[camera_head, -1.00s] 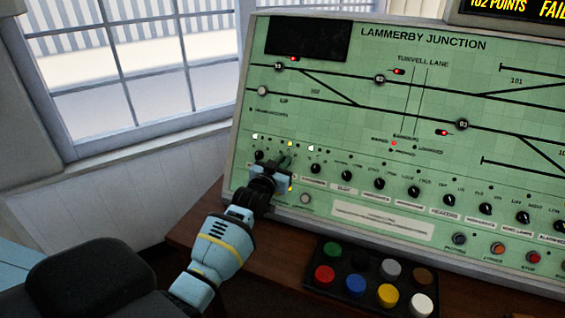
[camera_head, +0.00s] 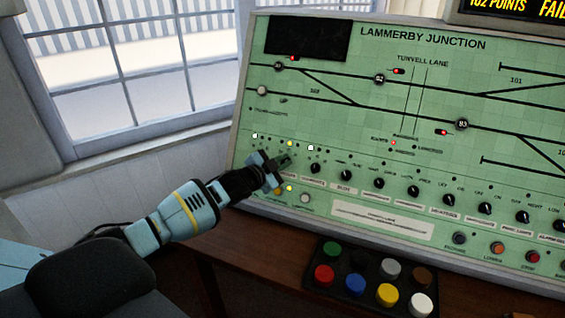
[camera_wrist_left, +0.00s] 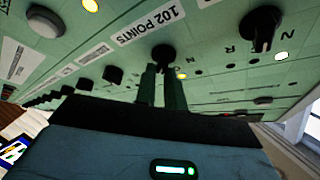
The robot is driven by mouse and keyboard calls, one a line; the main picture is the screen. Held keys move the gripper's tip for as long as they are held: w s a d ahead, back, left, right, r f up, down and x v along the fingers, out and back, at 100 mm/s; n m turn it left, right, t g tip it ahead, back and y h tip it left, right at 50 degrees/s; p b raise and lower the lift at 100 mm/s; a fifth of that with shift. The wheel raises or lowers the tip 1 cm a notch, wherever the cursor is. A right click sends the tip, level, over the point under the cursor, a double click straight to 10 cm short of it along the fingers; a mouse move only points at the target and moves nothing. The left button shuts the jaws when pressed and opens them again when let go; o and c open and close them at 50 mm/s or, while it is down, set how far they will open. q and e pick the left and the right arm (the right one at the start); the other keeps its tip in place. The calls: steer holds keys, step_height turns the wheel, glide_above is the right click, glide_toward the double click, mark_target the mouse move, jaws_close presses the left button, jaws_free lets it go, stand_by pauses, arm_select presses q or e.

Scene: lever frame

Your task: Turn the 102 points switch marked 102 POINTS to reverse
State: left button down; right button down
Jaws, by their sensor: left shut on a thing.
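The 102 points switch is a black rotary knob (camera_wrist_left: 163,56) on the sloping green panel, by the label 102 POINTS (camera_wrist_left: 150,25) in the left wrist view. My left gripper (camera_head: 284,160) is at the lower left of the panel in the head view and hides the knob there. In the left wrist view its two dark fingers (camera_wrist_left: 163,86) are shut on the knob. Letters by the knob are partly hidden, so its exact setting is hard to read. My right gripper is in neither view.
A neighbouring black knob (camera_wrist_left: 262,30) with N and R marks sits close beside. A row of knobs runs rightward along the panel (camera_head: 400,95). A tray of coloured buttons (camera_head: 345,262) lies on the desk below. A display (camera_head: 510,10) reads 102 POINTS and FAIL, cut off.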

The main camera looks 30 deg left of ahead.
arm_select(q)
steer(key=shift+m, duration=0.3)
steer(key=c, duration=1.5)
jaws_free()
steer(key=s, duration=0.5)
steer(key=s+a+r, duration=0.1)
steer(key=s, duration=0.1)
steer(key=shift+s+p, duration=0.35)
steer(key=shift+p, duration=0.05)
